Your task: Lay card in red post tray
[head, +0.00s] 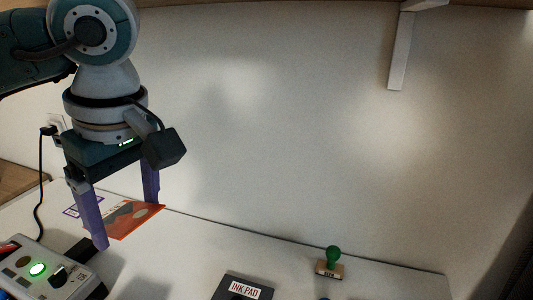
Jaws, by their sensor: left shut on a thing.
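An orange-red card (133,220) with a grey picture shows between the purple fingers of my left gripper (125,226), at the left of the head view. My left gripper points down and is shut on the card, with one finger at each side. The near finger hides part of the card's left side. I cannot tell how far the card is above the table. No red post tray can be made out. My right gripper is not in view.
A control box (45,275) with a lit green button stands at the lower left, with a cable behind it. An ink pad (243,289) and a green-handled stamp (331,262) are on the white table (400,285). A wall closes the back; a shelf bracket (401,50) hangs above.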

